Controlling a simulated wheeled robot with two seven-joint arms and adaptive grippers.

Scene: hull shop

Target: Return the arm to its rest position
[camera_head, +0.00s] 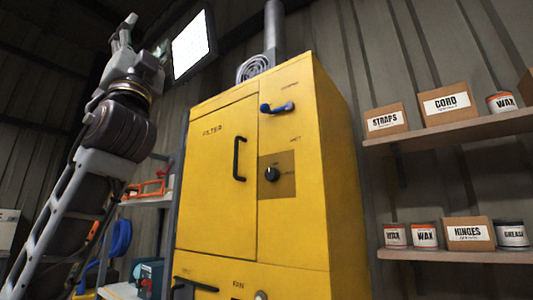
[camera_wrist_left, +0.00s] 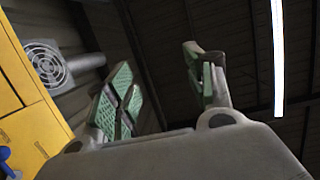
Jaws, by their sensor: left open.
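My left arm rises from the lower left in the head view, with its left gripper (camera_head: 124,36) raised high and pointing up, to the left of the yellow cabinet. In the left wrist view the gripper (camera_wrist_left: 165,95) is open, with its green-padded fingers apart and nothing between them. Dark roof and wall panels show behind the fingers. The gripper touches nothing that I can see. My right gripper is in neither view.
The yellow cabinet (camera_head: 217,190) has a black door handle (camera_head: 239,158), a blue lever (camera_head: 277,107) and a dark knob (camera_head: 272,174). Shelves (camera_head: 455,130) with boxes and cans are at right. A lower shelf (camera_head: 147,201) stands between arm and cabinet. A bright light panel (camera_head: 191,44) hangs near the gripper.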

